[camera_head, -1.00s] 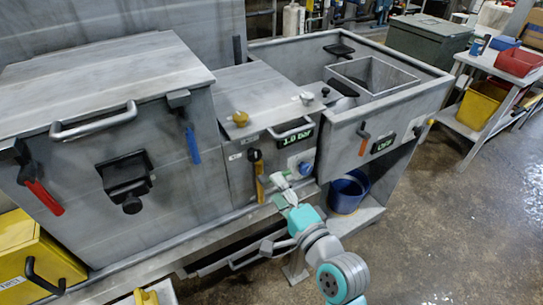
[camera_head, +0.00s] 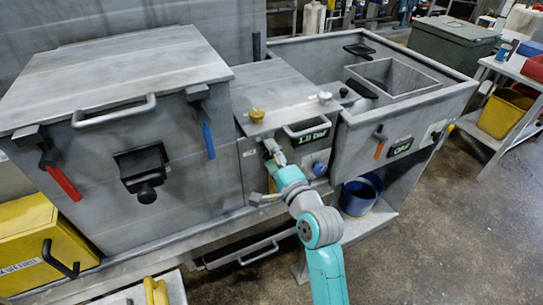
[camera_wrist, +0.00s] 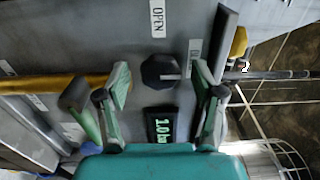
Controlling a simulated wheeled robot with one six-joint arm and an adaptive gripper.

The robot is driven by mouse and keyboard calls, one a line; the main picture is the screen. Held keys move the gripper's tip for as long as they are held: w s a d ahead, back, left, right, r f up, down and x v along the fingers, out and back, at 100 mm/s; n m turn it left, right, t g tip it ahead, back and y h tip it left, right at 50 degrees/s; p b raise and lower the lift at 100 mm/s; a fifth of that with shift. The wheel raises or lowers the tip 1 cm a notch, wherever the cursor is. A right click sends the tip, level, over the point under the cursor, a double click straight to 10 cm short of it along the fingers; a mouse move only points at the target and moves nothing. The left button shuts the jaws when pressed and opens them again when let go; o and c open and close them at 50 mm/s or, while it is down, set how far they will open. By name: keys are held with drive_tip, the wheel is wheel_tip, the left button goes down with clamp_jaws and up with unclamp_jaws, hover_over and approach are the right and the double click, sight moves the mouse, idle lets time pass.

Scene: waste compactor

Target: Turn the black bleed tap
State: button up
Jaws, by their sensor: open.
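In the wrist view the bleed tap's black faceted knob (camera_wrist: 160,68) sits between my open fingers, with a gap on both sides. My gripper (camera_wrist: 163,82) is open and holds nothing. A yellow bar (camera_wrist: 45,83) lies in line with the knob at the left, passing behind one finger; whether they join is hidden. An OPEN label (camera_wrist: 157,18) is beside the knob. In the head view my gripper (camera_head: 272,150) is at the front of the middle panel and covers the knob. Part of the yellow bar (camera_head: 271,184) shows below it.
The pressure display (camera_wrist: 163,126) is close beside the knob. A bar handle (camera_head: 306,127), a blue knob (camera_head: 319,168) and a brass knob (camera_head: 257,115) are also near. A blue bucket (camera_head: 361,196) stands below, to the right. The floor at the right is clear.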

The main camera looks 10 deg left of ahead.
drive_tip(key=c, duration=1.1)
drive_tip(key=shift+n, duration=0.3)
drive_tip(key=shift+c, duration=0.2)
drive_tip(key=n, duration=0.3)
drive_tip(key=shift+n, duration=0.4)
drive_tip(key=n, duration=0.3)
drive_tip(key=shift+n, duration=0.3)
drive_tip(key=n, duration=0.4)
drive_tip(key=shift+n, duration=2.2)
